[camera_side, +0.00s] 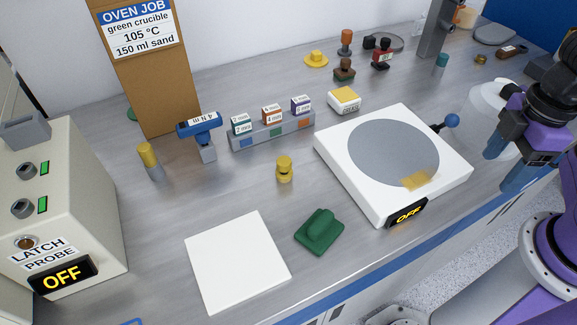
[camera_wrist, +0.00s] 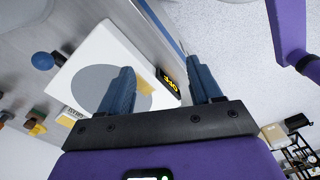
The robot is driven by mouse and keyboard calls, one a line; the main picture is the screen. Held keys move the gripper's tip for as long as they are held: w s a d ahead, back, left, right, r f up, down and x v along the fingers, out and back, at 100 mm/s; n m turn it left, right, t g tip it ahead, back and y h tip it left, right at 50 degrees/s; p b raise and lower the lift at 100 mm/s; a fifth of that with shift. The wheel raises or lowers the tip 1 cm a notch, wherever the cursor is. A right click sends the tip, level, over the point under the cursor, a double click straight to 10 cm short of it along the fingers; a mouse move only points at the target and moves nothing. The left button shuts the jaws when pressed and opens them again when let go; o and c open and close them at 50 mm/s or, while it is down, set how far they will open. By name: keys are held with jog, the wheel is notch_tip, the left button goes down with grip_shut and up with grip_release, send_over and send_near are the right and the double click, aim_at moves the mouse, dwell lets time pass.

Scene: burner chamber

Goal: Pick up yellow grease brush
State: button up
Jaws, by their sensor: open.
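Several yellow things stand on the grey bench in the side view, and I cannot tell for sure which is the grease brush. A small yellow knobbed piece (camera_side: 284,168) stands upright at the middle. A yellow-topped grey cylinder (camera_side: 148,157) stands at the left. A low yellow piece (camera_side: 316,58) lies at the back. A white box with a yellow top (camera_side: 344,98) has a label that seems to read GREASE. My gripper (camera_side: 508,160) is at the right, apart from all of these. Its blue fingers are open and empty, also in the wrist view (camera_wrist: 162,64).
A white hotplate (camera_side: 455,165) with a grey disc, a yellow patch and an OFF display is beside my gripper. A green block (camera_side: 319,231), a white slab (camera_side: 238,262), a blue-topped tool (camera_side: 200,130) and a labelled rack (camera_side: 271,132) stand around the bench. The LATCH PROBE box (camera_side: 65,215) is at left.

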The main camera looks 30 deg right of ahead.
jog(key=shift+o, duration=0.5)
notch_tip(320, 180, up, 4)
jog(key=f+n, duration=0.1)
jog(key=n, duration=0.9)
send_over(284, 160)
notch_tip(284, 160, down, 17)
jog(key=shift+r, duration=0.1)
jog(key=c, duration=1.2)
